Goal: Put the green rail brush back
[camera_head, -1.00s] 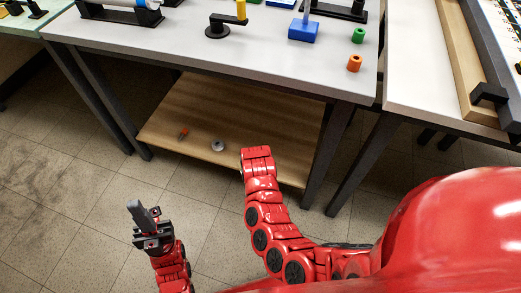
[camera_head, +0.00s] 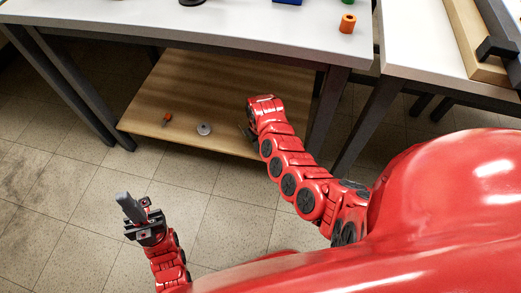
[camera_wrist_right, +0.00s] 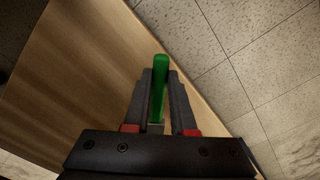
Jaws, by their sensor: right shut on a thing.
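The green rail brush (camera_wrist_right: 160,75) shows in the right wrist view as a green rod between the two dark fingers. My right gripper (camera_wrist_right: 160,95) is shut on it. Its far end sticks out past the fingertips, over the edge of the wooden shelf (camera_wrist_right: 75,75). In the head view the right arm reaches the front edge of the lower shelf (camera_head: 215,80); the brush is hidden there. My left gripper (camera_head: 130,207) is at the lower left, over the floor, its grey fingers together with nothing visible between them.
An orange piece (camera_head: 167,119) and a grey round piece (camera_head: 204,128) lie on the lower shelf. Above it is a white tabletop (camera_head: 200,25) with an orange cylinder (camera_head: 347,23) near its right end. A second table (camera_head: 420,50) stands at right. Dark legs flank the shelf.

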